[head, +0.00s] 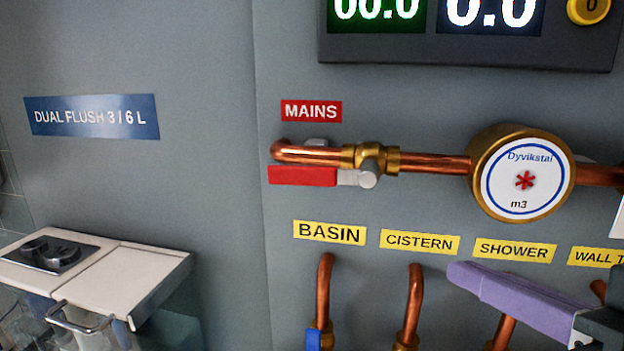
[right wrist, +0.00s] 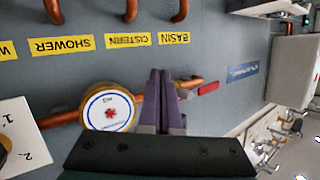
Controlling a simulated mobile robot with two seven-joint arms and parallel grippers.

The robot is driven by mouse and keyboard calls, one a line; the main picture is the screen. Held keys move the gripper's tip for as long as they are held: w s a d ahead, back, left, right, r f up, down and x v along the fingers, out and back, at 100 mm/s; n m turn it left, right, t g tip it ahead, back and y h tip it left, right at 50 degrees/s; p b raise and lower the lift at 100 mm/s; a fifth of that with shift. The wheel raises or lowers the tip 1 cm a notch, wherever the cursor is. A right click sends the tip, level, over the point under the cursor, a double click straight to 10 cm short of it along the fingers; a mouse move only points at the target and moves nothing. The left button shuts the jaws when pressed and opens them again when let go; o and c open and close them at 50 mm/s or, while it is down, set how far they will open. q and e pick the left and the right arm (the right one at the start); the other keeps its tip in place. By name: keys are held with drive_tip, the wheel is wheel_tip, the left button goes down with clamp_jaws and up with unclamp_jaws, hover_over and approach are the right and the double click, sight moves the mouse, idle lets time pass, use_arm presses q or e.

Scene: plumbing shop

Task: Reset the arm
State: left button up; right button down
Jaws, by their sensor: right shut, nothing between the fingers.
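My right gripper (head: 463,273) comes in from the lower right of the head view, with purple fingers pointing left in front of the panel, just below the SHOWER label. In the right wrist view its two fingers (right wrist: 160,74) lie together, shut and empty. They cover part of the copper mains pipe there; whether they touch anything I cannot tell. Most of the right arm is outside the head view. My left gripper is in neither view.
The grey panel carries a brass water meter (head: 522,172), a mains valve with a red lever (head: 303,175) and copper branch pipes (head: 413,305) under yellow labels. A display box (head: 467,50) sits above. A white-topped unit (head: 120,281) stands lower left.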

drive_tip(key=s+d+f+g+h, duration=0.25)
drive_tip(key=s+f+g, duration=0.3)
drive_tip(key=s, duration=0.35)
drive_tip(key=s+d+f+g+h, duration=0.25)
drive_tip(key=s+f+g, duration=0.25)
drive_tip(key=s+f, duration=0.3)
wheel_tip(320, 180, up, 28)
drive_tip(key=p, duration=2.8)
drive_tip(key=shift+r+y, duration=0.15)
drive_tip(key=shift+y, duration=0.15)
drive_tip(key=shift+s, duration=0.1)
